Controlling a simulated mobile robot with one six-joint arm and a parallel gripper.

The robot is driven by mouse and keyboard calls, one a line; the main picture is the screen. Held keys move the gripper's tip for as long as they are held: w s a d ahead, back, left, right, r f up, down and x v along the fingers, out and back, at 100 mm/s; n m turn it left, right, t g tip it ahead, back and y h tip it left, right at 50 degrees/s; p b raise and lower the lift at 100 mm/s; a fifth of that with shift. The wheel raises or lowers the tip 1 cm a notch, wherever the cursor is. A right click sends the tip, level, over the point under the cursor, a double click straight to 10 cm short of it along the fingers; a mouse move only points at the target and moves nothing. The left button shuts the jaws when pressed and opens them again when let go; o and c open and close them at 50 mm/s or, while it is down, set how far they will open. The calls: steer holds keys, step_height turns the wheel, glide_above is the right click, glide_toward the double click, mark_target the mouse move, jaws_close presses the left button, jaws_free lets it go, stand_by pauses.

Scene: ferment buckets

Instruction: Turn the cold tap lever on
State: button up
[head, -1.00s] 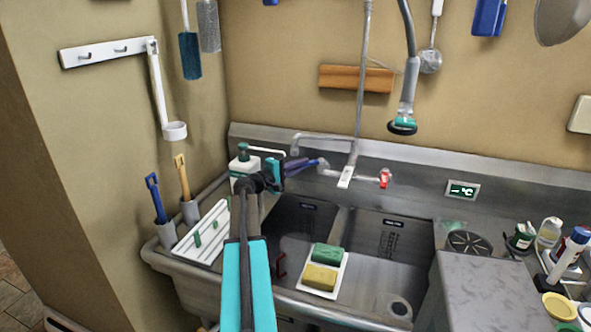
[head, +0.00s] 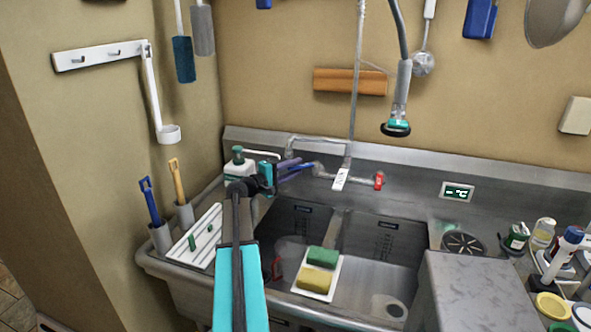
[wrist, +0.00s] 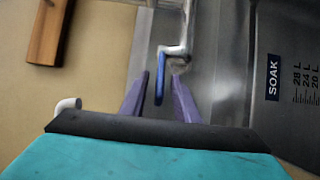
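The blue tap lever (head: 297,171) is at the left end of the wall tap (head: 340,178) above the sink. In the wrist view the lever (wrist: 161,78) runs lengthwise between my two purple fingers. My gripper (wrist: 158,92) is open around it, with gaps on both sides. In the head view my gripper (head: 291,164) reaches the lever from the left, and the fingers partly overlap it. A red lever (head: 379,181) is at the tap's right end.
A white soap bottle (head: 238,165) stands close behind my arm. A spray hose (head: 403,85) hangs to the right. A wooden block (head: 350,81) is on the wall.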

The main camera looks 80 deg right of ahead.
steer(key=b+v, duration=0.3)
steer(key=v, duration=1)
steer(key=shift+a, duration=0.1)
